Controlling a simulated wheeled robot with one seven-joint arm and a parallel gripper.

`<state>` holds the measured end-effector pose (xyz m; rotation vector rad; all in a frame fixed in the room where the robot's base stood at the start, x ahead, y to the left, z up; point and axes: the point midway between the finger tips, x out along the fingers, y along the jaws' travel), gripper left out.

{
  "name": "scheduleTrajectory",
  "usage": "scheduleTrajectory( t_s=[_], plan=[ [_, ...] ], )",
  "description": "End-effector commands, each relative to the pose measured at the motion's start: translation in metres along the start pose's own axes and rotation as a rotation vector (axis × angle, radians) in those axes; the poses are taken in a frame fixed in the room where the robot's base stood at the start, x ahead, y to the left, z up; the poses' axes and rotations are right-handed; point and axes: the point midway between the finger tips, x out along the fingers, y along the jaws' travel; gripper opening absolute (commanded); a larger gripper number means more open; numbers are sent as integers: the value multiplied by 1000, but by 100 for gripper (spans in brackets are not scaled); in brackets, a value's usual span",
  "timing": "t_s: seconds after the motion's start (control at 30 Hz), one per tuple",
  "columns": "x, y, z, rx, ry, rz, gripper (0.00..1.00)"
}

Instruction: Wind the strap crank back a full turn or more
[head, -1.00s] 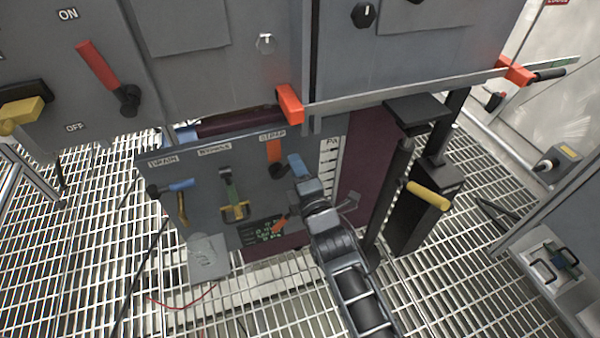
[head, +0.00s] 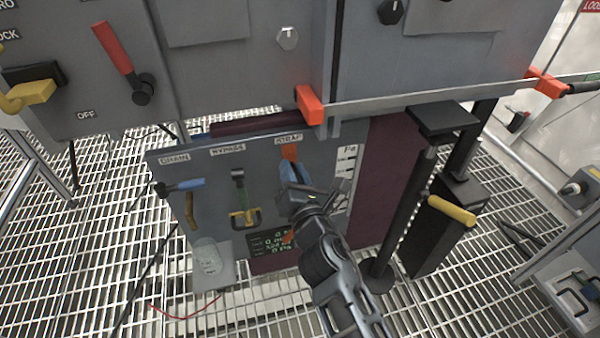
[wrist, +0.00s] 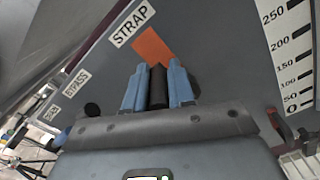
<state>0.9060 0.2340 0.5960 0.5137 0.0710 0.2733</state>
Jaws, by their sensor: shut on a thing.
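The strap crank (head: 289,152) has an orange arm on the grey panel (head: 215,175), just under the STRAP label. In the wrist view, its orange arm (wrist: 151,45) runs up behind its black handle (wrist: 157,84). My gripper (wrist: 156,88) has its two blue fingers on either side of that handle, shut on it. In the head view, my gripper (head: 293,172) covers the handle and the lower end of the crank.
A small display (head: 270,243) sits below. A scale (wrist: 290,60) is at right. A red-ended bar (head: 420,97) crosses above; a black post with a yellow handle (head: 452,210) stands right.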

Motion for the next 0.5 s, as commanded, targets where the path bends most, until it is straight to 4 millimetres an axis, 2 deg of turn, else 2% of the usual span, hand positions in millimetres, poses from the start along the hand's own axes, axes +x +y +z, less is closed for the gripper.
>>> scheduleTrajectory(
  t_s=[0.2,0.5],
  plan=[
    [0,7,-8,-199,4,0,0],
    [0,14,-17,-410,4,1,0]
  ],
)
